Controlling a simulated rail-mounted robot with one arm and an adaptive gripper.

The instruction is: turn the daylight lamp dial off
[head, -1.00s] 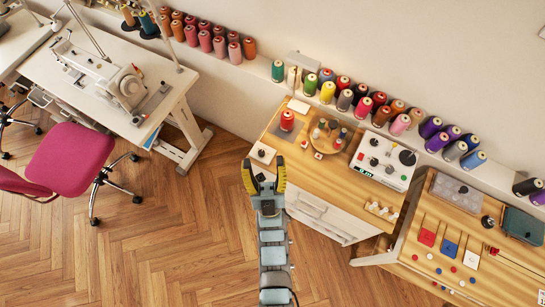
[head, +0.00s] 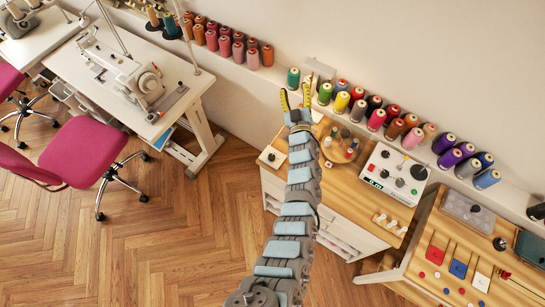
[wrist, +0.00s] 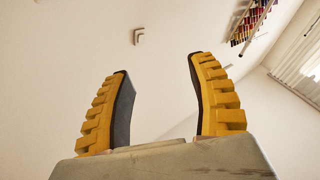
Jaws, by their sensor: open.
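My gripper (head: 296,98) is open and empty, its two yellow-ribbed fingers apart, at the back left of the wooden workbench (head: 345,190). It appears in front of the wall shelf in the head view. In the wrist view the open fingers (wrist: 157,105) have only pale wall between them. A small pale square plate with a dark knob (head: 271,155) lies at the bench's left corner, below and left of the gripper. A pale lamp-like fixture (head: 319,68) shows just behind the gripper. I cannot tell which knob is the daylight lamp dial or how it is set.
A white control box (head: 393,174) with several knobs stands on the bench. Thread spools (head: 357,94) line the wall shelf beside the gripper. A round tray (head: 341,144) of small spools sits near the arm. A sewing table (head: 190,97) and pink chair (head: 82,152) are left.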

